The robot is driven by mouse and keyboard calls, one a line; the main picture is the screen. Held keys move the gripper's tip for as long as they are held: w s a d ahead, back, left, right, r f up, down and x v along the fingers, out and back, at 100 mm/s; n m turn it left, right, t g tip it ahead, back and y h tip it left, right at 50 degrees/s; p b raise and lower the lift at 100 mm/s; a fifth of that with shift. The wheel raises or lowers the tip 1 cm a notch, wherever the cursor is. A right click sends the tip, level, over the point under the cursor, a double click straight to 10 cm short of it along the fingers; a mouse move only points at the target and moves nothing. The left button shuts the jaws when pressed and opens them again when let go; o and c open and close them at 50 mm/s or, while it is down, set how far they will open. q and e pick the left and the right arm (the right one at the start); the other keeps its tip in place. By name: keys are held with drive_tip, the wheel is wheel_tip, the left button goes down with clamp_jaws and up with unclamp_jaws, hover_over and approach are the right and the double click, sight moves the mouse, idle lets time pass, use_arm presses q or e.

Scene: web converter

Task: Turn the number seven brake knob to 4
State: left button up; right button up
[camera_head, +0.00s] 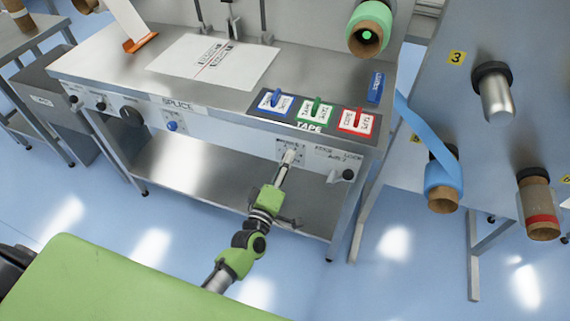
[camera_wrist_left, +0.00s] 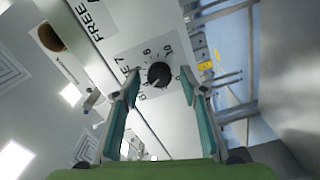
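The number seven brake knob (camera_wrist_left: 158,75) is a round black dial on a white scale plate (camera_wrist_left: 138,60) in the left wrist view. The figures 6, 8 and 10 are readable; the rest of the scale and the label ending in 7 are partly covered. I cannot tell the pointer's setting. My left gripper (camera_wrist_left: 160,88) is open, one finger on each side of the knob, with gaps visible between. In the head view my left gripper (camera_head: 288,160) reaches the bench's front panel and hides the knob. My right gripper is not in view.
The front panel also carries a large black knob (camera_head: 131,116), a blue button (camera_head: 172,127) and a black switch (camera_head: 347,174) near the right end. Blue, green and red tape switches (camera_head: 316,110) sit on top. A lower shelf (camera_head: 215,178) lies below the panel.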

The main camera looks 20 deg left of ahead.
use_arm(q)
drive_tip(key=shift+s, duration=0.15)
drive_tip(key=s, duration=1.1)
drive_tip(key=shift+s+a, duration=0.2)
drive_tip(key=shift+s, duration=0.15)
drive_tip(key=s+f+m+g+h, duration=0.1)
drive_tip(key=s+f+m+g, duration=0.4)
drive_tip(key=f, duration=0.9)
drive_tip(key=s+f+m+g, duration=0.35)
drive_tip(key=s+f, duration=0.25)
drive_tip(key=f, duration=0.8)
drive_tip(key=s+a+f+m+g, duration=0.2)
drive_tip(key=s+f, duration=0.3)
drive_tip(key=s, duration=0.4)
drive_tip(key=s+a+f+m+g+y, duration=0.1)
drive_tip(key=s+a+f+m+g, duration=0.1)
drive_tip(key=s+f, duration=0.4)
drive_tip(key=s+a+f+m+g, duration=0.2)
drive_tip(key=s+f+m+g, duration=0.2)
drive_tip(key=s, duration=0.8)
drive_tip(key=shift+f+y, duration=0.3)
drive_tip(key=shift+f, duration=0.65)
drive_tip(key=shift+g, duration=0.25)
